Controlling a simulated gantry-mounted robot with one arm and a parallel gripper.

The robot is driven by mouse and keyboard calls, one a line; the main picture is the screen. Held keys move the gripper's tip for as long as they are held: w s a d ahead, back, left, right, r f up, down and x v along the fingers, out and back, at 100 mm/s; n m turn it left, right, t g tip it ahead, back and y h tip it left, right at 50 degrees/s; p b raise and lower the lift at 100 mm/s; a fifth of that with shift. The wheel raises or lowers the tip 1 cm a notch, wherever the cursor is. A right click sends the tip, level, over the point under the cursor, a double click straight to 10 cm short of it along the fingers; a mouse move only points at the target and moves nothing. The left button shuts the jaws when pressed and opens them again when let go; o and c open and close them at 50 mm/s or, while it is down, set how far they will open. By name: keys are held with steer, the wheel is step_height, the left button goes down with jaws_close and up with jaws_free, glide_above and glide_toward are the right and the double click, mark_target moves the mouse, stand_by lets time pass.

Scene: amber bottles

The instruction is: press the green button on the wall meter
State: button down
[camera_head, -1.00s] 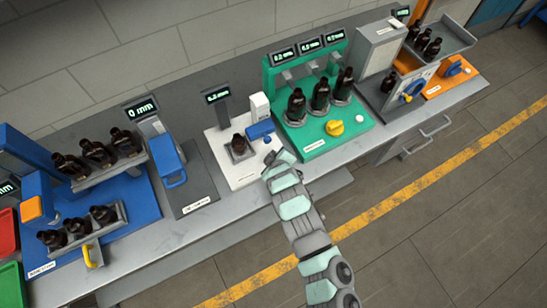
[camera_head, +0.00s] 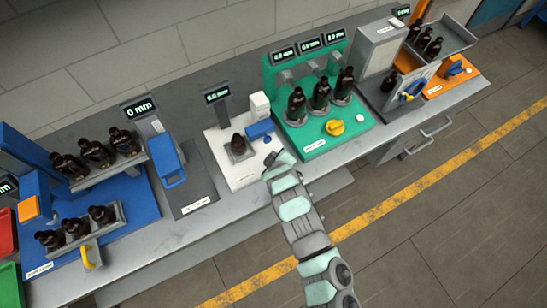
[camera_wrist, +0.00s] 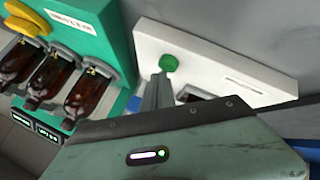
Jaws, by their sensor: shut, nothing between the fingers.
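A round green button (camera_wrist: 168,62) stands on a white plate (camera_wrist: 220,75) in the wrist view. In the head view the white plate (camera_head: 225,165) lies on the bench, with a small display (camera_head: 217,95) on a post behind it; I cannot make out the green button there. My gripper (camera_head: 272,156) is at the plate's front right edge. In the wrist view its shut, empty fingers (camera_wrist: 160,82) point toward the button, their tips just below it in the picture. I cannot tell whether they touch it.
A brown bottle (camera_head: 238,145) and a blue part (camera_head: 261,129) are on the white plate. A green station (camera_head: 308,145) with three bottles and a yellow knob (camera_head: 335,128) stands to the right. A blue station (camera_head: 130,215) with several bottles stands left. The floor in front is clear.

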steer(key=shift+f+b, duration=0.3)
steer(key=shift+f, duration=0.15)
steer(key=shift+r, duration=0.1)
stand_by(0.5)
steer(key=shift+r+p, duration=0.5)
steer(key=shift+r, duration=0.3)
steer(key=shift+r+p, duration=1.55)
steer(key=shift+r, duration=0.95)
